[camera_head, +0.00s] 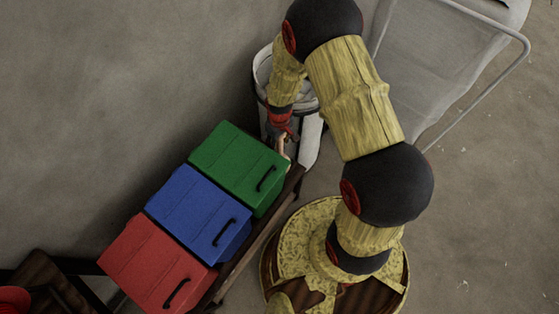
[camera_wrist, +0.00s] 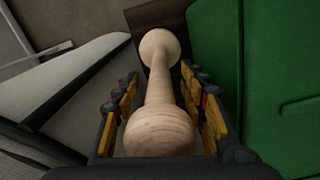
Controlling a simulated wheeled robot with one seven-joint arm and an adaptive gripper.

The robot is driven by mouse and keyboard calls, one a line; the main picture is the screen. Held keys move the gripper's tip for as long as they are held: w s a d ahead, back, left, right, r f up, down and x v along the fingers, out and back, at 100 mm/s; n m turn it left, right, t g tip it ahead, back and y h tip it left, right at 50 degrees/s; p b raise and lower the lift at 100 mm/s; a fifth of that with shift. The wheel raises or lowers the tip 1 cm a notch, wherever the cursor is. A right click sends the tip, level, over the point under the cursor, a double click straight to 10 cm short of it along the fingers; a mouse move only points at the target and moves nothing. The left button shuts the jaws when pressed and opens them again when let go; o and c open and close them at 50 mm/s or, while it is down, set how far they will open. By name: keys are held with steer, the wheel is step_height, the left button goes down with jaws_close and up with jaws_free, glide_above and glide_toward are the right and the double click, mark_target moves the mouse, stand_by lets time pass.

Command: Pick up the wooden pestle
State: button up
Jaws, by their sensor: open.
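The wooden pestle (camera_wrist: 160,95) is pale wood with a rounded knob at each end. In the wrist view it runs lengthwise up the middle, its larger knob nearest the camera. My gripper (camera_wrist: 160,100) is open, with one yellow-and-black finger on each side of the pestle. I cannot tell whether either finger touches it. In the head view my gripper (camera_head: 283,137) points down beside the green box, and only a small pale piece of the pestle (camera_head: 283,147) shows below it.
A green box (camera_head: 236,165), a blue box (camera_head: 196,212) and a red box (camera_head: 156,265) stand in a row on a dark wooden stand (camera_head: 262,236). A whitish bin (camera_head: 312,143) stands close behind my gripper. A metal-framed mesh chair (camera_head: 440,62) is at upper right.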

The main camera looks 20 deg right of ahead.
steer(key=c, duration=0.3)
steer(key=c, duration=0.8)
jaws_close()
